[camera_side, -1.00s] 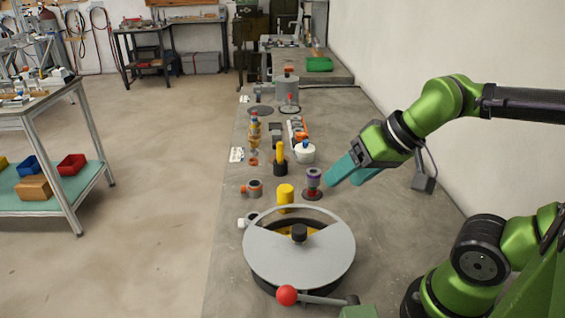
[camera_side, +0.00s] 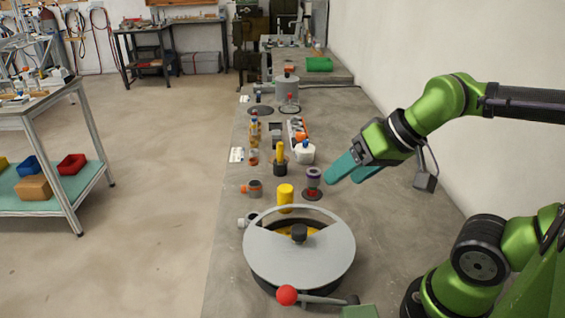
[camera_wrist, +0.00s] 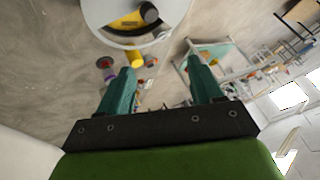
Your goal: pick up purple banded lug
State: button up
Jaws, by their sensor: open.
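The open fingers also show in the wrist view (camera_wrist: 160,68).
A large grey round lid (camera_side: 280,262) with a red-knobbed lever (camera_side: 287,295) fills the front of the bench. A yellow cylinder (camera_side: 285,194), a black-and-yellow part (camera_side: 280,162) and a white bottle (camera_side: 305,153) stand close to the lug.

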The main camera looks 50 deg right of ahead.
jog(key=shift+o, duration=0.4)
jog(key=g+h, duration=0.2)
jog(key=g, duration=0.5)
send_over(313, 171)
notch_tip(313, 171, down, 2)
jog(key=f, duration=1.1)
jog(key=shift+s+a, duration=0.1)
jog(key=shift+a, duration=0.2)
jog(key=shift+f, duration=3.2)
